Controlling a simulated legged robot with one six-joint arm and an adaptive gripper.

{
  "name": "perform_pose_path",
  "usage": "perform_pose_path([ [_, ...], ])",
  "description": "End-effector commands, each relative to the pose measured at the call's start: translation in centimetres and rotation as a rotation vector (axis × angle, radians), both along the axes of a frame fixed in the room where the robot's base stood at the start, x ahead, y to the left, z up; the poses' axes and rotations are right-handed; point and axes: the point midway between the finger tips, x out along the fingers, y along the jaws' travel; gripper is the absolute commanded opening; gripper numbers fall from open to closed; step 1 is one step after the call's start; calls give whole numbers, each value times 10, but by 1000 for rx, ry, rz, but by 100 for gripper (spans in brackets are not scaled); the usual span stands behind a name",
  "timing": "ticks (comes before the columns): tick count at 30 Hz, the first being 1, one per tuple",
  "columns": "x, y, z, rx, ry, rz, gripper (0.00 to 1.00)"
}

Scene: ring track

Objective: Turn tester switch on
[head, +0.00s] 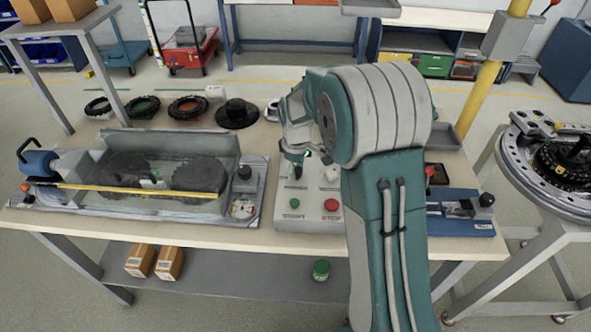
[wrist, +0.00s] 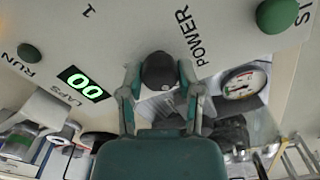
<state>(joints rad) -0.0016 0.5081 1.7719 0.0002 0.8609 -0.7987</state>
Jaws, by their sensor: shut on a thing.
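The tester's control box (head: 310,218) stands at the table's front edge, with a green START button (head: 294,204) and a red STOP button (head: 331,205). My gripper (head: 294,157) is above the box's left part in the head view, partly hidden by my arm. In the wrist view my gripper (wrist: 158,76) is shut on a round black switch knob (wrist: 158,70) beside the word POWER. One finger lies on each side of it. A display (wrist: 84,84) marked LAPS shows lit green digits. The knob's lower part is hidden.
A clear-walled ring track (head: 165,178) with a yellow bar lies left of the box. Black rings (head: 188,106) and a black hub (head: 237,113) lie behind it. A blue fixture (head: 460,212) is to the right. A round gauge (wrist: 240,84) shows in the wrist view.

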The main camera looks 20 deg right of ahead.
Motion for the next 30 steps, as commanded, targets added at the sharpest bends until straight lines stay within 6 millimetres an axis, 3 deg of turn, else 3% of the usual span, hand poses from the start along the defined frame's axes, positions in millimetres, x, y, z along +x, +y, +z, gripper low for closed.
perform_pose_path([
  [1, -4, 0, -4, 0, 14, 0, 0],
  [2, -4, 0, -4, 0, 14, 0, 49],
  [4, -3, 0, -3, 0, 13, -1, 79],
  [19, 0, 0, 8, -1, -1, -1, 79],
  [30, 0, 0, 81, -1, 0, -1, 79],
])
